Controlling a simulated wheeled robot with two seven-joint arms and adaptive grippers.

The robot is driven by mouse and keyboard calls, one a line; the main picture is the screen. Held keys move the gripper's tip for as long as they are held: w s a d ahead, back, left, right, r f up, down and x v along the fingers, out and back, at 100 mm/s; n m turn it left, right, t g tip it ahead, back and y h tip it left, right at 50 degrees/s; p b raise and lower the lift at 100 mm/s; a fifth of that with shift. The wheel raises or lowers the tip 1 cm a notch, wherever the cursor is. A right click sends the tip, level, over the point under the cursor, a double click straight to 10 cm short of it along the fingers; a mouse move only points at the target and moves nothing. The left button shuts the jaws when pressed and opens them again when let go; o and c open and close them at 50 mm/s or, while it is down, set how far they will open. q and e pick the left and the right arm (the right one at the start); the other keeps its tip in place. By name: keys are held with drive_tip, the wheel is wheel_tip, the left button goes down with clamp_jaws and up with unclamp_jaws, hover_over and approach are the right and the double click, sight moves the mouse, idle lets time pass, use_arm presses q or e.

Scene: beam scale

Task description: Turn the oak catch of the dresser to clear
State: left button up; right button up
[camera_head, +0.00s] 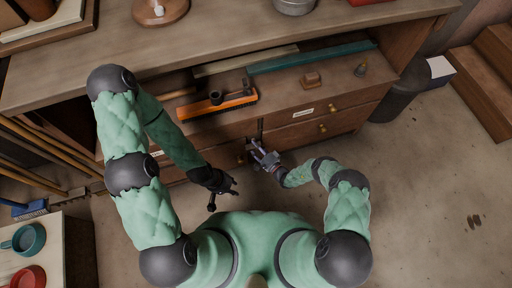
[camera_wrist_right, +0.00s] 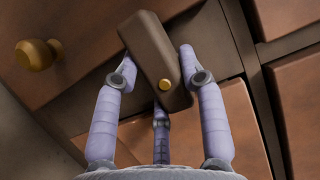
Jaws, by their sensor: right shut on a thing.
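The oak catch (camera_wrist_right: 155,55) is a dark brown wooden bar with a brass pivot (camera_wrist_right: 165,84), on the dresser (camera_head: 350,82) front. In the right wrist view it leans, its upper end to the left of its lower end. My right gripper (camera_wrist_right: 158,62) has its purple-grey fingers on both sides of the bar and is shut on it. In the head view my right gripper (camera_head: 264,157) is at the drawer fronts and largely hides the catch. My left gripper (camera_head: 224,194) hangs in front of the dresser, apart from it, with its fingers spread and nothing seen between them.
Brass drawer knobs (camera_head: 323,128) stick out right of the catch; another knob (camera_wrist_right: 38,55) shows in the wrist view.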

drive_tip(key=shift+d+r+n+h+p, duration=0.2)
drive_tip(key=shift+n+h+p, duration=0.2)
drive_tip(key=shift+n+p, duration=0.65)
drive_tip(key=n+g+h+p, duration=0.1)
drive_tip(key=n+p, duration=0.2)
drive_tip(key=p, duration=0.1)
drive_tip(key=shift+r+h, duration=0.1)
drive_tip(key=shift+h, duration=0.2)
drive_tip(key=n+h+p, duration=0.1)
drive_tip(key=n+p, duration=0.1)
drive_tip(key=shift+w+n+p, duration=0.1)
drive_tip(key=shift+n+p, duration=0.25)
drive_tip(key=shift+d+n+h+p, duration=0.15)
drive_tip(key=shift+n+h+p, duration=0.55)
drive_tip(key=shift+w, duration=0.1)
drive_tip(key=o, duration=1.2)
drive_tip(key=shift+c, duration=0.2)
